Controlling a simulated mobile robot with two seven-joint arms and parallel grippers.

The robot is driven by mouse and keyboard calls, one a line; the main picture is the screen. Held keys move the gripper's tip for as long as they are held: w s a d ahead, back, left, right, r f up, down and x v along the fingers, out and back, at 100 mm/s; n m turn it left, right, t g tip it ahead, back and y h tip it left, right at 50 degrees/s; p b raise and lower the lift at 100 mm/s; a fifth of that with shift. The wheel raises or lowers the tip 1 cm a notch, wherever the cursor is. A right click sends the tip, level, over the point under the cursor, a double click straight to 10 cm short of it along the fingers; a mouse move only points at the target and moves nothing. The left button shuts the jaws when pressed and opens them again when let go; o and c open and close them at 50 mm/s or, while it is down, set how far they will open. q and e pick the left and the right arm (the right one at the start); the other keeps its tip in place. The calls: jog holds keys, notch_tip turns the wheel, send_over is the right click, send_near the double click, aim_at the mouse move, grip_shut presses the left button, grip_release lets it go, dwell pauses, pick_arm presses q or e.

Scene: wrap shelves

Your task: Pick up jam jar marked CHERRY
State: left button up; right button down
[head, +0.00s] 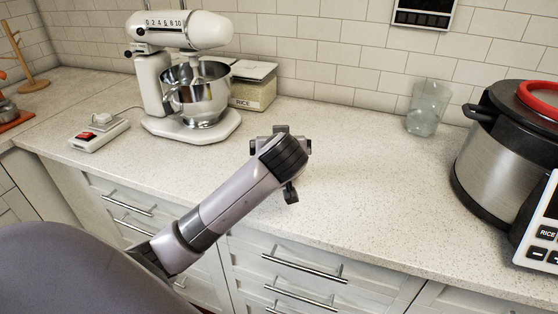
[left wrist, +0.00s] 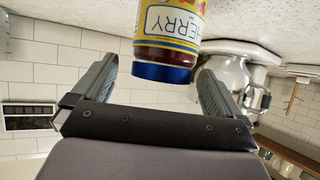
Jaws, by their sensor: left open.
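The jam jar (left wrist: 168,35) shows in the left wrist view at the top middle. It has a yellow, white-panelled label on which "HERRY" can be read, dark red contents and a blue lid (left wrist: 161,73). The lid side faces my gripper's palm. My left gripper (left wrist: 160,66) is open, with one finger on each side of the jar and visible gaps between. In the head view my left gripper (head: 281,152) is over the counter, largely hidden by its own wrist, and the jar cannot be seen there. My right gripper is not in view.
A white stand mixer (head: 190,75) with a steel bowl and a RICE container (head: 253,86) stand behind left. A glass (head: 427,108) and a large cooker (head: 505,150) stand to the right. The counter (head: 350,150) between is clear.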

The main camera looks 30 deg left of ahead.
pick_arm(q)
jog(key=shift+x, duration=1.8)
jog(key=shift+s+f, duration=0.1)
jog(key=shift+f, duration=0.05)
jog(key=shift+c, duration=0.3)
jog(key=c, duration=1.4)
